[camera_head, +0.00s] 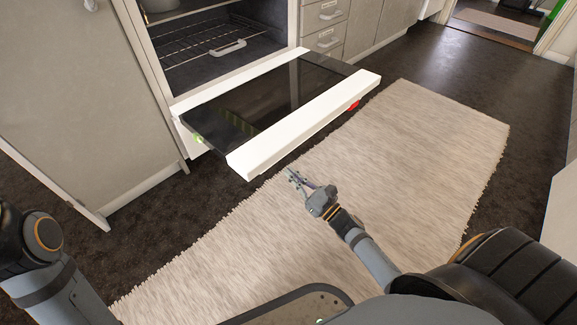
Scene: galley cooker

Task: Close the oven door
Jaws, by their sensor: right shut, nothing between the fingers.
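The oven door (285,93) hangs open, folded down to about level in front of the oven (215,45). It has a dark glass panel and a white outer edge (300,127), with a small red mark near its right end. My right gripper (294,178) is shut and empty. In the picture it is just below the near left part of the door's white edge, over the rug, with a small gap to the door. My left arm shows at the lower left, but its gripper is out of view.
Inside the oven is a wire rack (205,42) with a light handle-like piece. A cream rug (400,150) covers the floor in front. Cabinet doors (85,90) stand at the left, and drawers (323,15) are right of the oven. Dark floor (465,65) is clear at the upper right.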

